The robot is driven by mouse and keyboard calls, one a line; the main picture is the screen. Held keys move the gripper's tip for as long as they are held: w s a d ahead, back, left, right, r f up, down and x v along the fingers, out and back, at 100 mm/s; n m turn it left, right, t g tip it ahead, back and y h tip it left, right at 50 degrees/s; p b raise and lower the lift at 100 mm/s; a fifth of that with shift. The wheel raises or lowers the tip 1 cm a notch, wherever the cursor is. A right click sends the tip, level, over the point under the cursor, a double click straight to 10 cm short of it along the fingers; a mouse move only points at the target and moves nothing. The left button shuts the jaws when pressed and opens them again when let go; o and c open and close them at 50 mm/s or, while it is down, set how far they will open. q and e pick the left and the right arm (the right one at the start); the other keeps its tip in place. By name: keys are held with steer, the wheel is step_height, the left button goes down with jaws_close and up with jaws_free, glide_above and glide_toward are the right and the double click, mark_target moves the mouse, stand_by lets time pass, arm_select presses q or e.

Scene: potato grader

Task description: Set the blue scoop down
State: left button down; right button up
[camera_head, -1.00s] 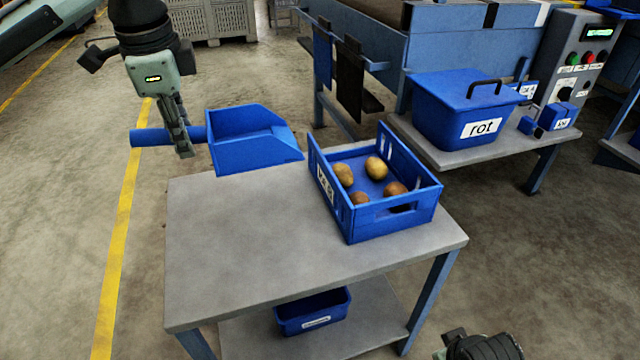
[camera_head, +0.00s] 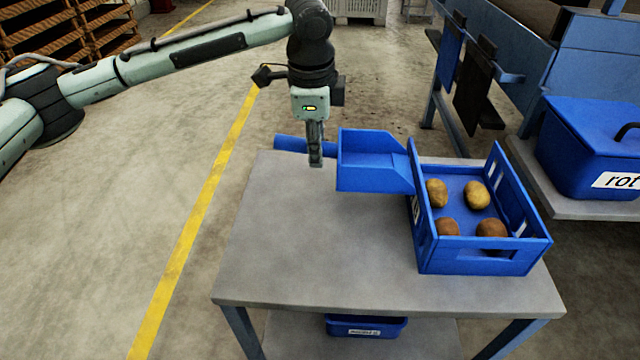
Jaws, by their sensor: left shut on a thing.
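The blue scoop (camera_head: 372,164) is at the far side of the grey table (camera_head: 300,240), its open mouth facing right. My left gripper (camera_head: 316,160) is shut on the scoop's round handle (camera_head: 290,144), pointing down from above, and hides part of it. The scoop looks level and is at or just above the tabletop; I cannot tell whether it touches. Its front lip is close beside the left wall of the blue crate (camera_head: 480,255), and I cannot tell if they touch. My right gripper is not in view.
The crate holds several potatoes (camera_head: 477,195). Another blue bin (camera_head: 365,327) sits on the table's lower shelf. A lidded blue bin marked "rot" (camera_head: 590,150) stands on a side bench at right. The table's front and left are clear.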

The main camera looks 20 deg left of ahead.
arm_select(q)
step_height(320, 180, down, 8)
steer(key=shift+r+b, duration=0.1)
steer(key=shift+b, duration=0.3)
steer(key=shift+f, duration=0.2)
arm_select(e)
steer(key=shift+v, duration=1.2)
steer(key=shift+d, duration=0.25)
arm_select(q)
steer(key=c, duration=1.8)
jaws_free()
steer(key=shift+f, duration=0.15)
steer(key=o, duration=0.5)
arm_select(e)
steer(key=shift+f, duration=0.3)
